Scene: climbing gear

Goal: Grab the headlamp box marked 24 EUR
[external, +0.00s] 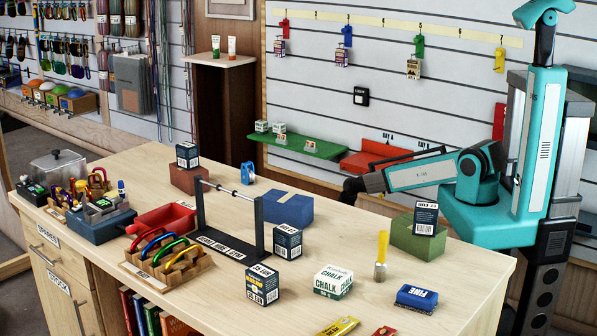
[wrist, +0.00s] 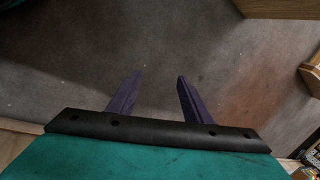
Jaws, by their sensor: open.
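Several dark navy boxes with white print stand in the external view. One is on a brown block (external: 187,155) at the back left, one is beside the black stand (external: 288,242), one is at the front (external: 262,284), and one is on a green block (external: 425,218) at the right. Their prices are too small for me to read surely, so I cannot tell which is marked 24 EUR. My gripper (wrist: 160,78) is open and empty in the wrist view, its two purple fingers apart above bare floor. In the external view my arm reaches left behind the table's far edge, away from the boxes.
The wooden table (external: 395,255) also holds a blue block (external: 285,208), a chalk box (external: 333,283), a yellow-handled brush (external: 381,255) and a blue FINE block (external: 416,297). A black stand with a metal bar (external: 228,195) rises mid-table. A green shelf (external: 300,147) is behind.

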